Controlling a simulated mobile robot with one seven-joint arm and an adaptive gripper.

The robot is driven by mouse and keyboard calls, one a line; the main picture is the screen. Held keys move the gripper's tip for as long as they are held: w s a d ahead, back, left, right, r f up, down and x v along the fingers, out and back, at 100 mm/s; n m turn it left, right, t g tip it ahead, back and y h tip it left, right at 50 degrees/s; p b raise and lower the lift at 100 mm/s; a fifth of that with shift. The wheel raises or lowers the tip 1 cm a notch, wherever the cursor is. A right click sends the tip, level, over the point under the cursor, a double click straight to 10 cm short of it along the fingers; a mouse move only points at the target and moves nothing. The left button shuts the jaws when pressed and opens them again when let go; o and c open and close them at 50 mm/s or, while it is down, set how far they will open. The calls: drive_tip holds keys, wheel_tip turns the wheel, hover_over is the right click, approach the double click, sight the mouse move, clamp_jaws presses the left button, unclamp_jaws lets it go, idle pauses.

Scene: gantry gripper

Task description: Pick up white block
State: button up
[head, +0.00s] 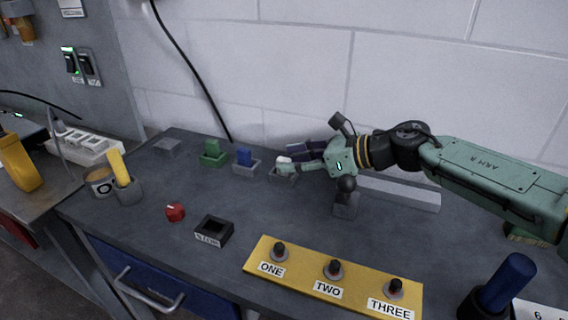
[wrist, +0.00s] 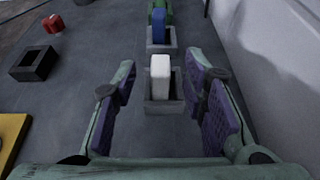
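The white block (wrist: 160,78) stands upright in a small grey holder (wrist: 163,106) in the wrist view. My gripper (wrist: 164,95) is open, with one purple-padded finger on each side of the block and a gap on both sides. The block's lower part is hidden inside the holder.
A blue block (head: 243,156) and a green block (head: 211,147) stand in holders in a row to the left. A black square holder (head: 214,231), a red object (head: 175,212) and a yellow button panel (head: 333,278) lie nearer the front. The wall runs behind.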

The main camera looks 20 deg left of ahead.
drive_tip(key=shift+x, duration=1.45)
drive_tip(key=shift+r, duration=0.1)
drive_tip(key=shift+c, duration=0.3)
clamp_jaws()
